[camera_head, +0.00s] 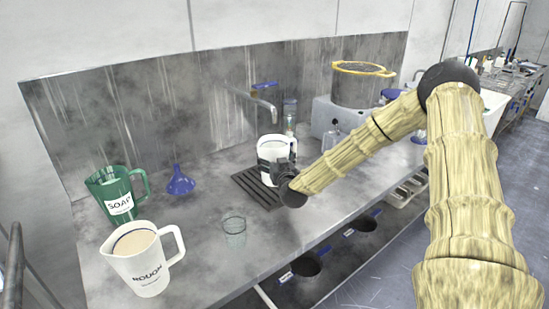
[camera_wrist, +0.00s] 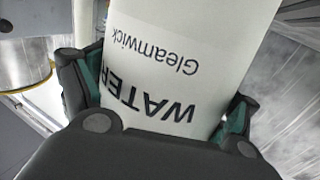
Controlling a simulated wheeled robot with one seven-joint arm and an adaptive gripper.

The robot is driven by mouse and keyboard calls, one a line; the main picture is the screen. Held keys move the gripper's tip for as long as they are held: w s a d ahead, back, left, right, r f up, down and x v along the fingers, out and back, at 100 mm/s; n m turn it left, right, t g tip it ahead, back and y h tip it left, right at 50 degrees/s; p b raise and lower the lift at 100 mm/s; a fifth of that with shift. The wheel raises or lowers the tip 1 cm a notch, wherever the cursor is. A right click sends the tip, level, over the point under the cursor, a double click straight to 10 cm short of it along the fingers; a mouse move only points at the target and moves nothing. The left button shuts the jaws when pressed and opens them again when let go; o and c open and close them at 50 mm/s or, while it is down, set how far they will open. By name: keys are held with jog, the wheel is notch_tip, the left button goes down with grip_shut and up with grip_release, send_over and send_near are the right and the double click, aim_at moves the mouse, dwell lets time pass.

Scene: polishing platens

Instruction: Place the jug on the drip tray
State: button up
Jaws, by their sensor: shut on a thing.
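A white jug (camera_head: 274,146) is held upright in my gripper over the back part of the dark slatted drip tray (camera_head: 246,181). In the wrist view the jug (camera_wrist: 195,50) fills the middle, with the words WATER and Gleamwick upside down. My gripper (camera_head: 273,166) is shut around the jug's sides; its green-padded fingers show on both sides of it in the wrist view (camera_wrist: 165,105).
A tap (camera_head: 264,95) stands behind the jug. A white ROUGH jug (camera_head: 147,268), a green SOAP jug (camera_head: 112,190), a blue funnel (camera_head: 180,182) and a clear beaker (camera_head: 235,232) stand to the left. A machine with a yellow-rimmed drum (camera_head: 358,88) stands behind right.

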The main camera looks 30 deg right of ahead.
jog(key=o, duration=1.1)
jog(key=shift+c, duration=0.2)
jog(key=shift+s, duration=0.1)
jog(key=b+v, duration=0.2)
jog(key=v, duration=0.9)
jog(key=shift+s, duration=0.35)
jog(key=shift+a+r, duration=0.15)
